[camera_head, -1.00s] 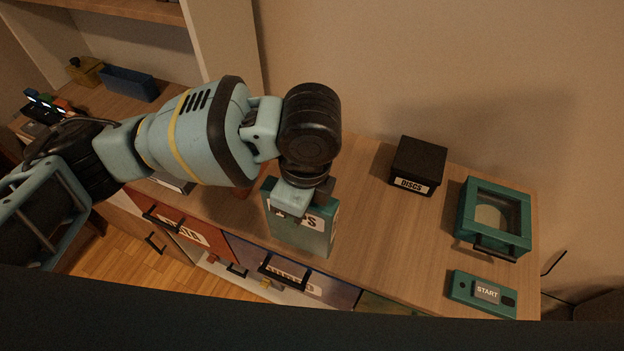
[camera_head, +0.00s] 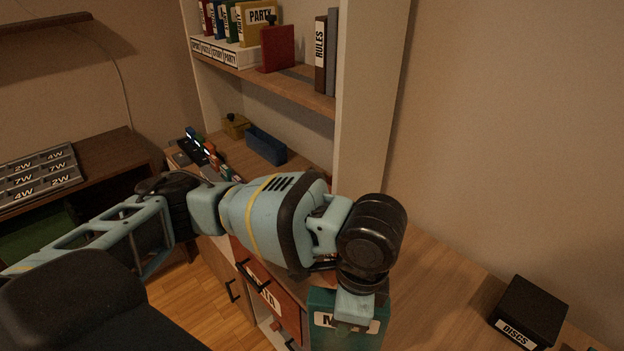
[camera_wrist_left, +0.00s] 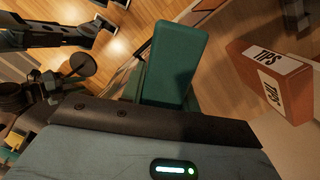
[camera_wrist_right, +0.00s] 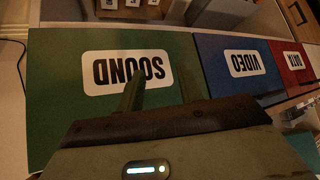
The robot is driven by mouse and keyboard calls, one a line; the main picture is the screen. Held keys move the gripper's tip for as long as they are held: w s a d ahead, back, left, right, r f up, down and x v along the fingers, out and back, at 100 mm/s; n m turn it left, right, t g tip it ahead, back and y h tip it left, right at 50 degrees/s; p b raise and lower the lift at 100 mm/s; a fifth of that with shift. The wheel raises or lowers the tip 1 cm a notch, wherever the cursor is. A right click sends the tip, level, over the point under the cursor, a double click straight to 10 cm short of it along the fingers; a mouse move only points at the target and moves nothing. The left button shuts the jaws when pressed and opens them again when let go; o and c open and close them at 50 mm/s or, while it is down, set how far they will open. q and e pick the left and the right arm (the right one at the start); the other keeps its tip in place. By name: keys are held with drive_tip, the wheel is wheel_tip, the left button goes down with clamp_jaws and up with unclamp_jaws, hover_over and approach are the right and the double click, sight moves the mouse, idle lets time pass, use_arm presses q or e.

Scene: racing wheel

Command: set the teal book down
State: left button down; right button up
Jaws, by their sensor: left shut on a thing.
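The teal book (camera_head: 362,338) stands roughly upright with a white label on its face, of which only an M is readable. My left gripper (camera_head: 352,312) is shut on its upper part at the bottom of the head view, which cuts off the book's lower end. In the left wrist view the teal book (camera_wrist_left: 174,62) extends out from the jaws. Whether its bottom touches the wooden counter (camera_head: 425,290) is hidden. My right gripper (camera_wrist_right: 162,92) is open and empty, before a green drawer front labelled SOUND (camera_wrist_right: 65,115); it is not in the head view.
A black DISCS box (camera_head: 528,312) sits on the counter at the right. A shelf with books and a red bookend (camera_head: 278,48) stands behind. An orange TIPS box (camera_wrist_left: 278,80) shows in the left wrist view. Blue (camera_wrist_right: 225,80) and red (camera_wrist_right: 290,60) drawer fronts adjoin the green one.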

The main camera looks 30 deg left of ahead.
use_arm(q)
drive_tip(key=w+a+n+g+h, duration=0.1)
drive_tip(key=w+a+n, duration=0.1)
drive_tip(key=a+n, duration=0.7)
drive_tip(key=n, duration=0.5)
drive_tip(key=shift+a+r, duration=0.15)
drive_tip(key=shift+a, duration=0.25)
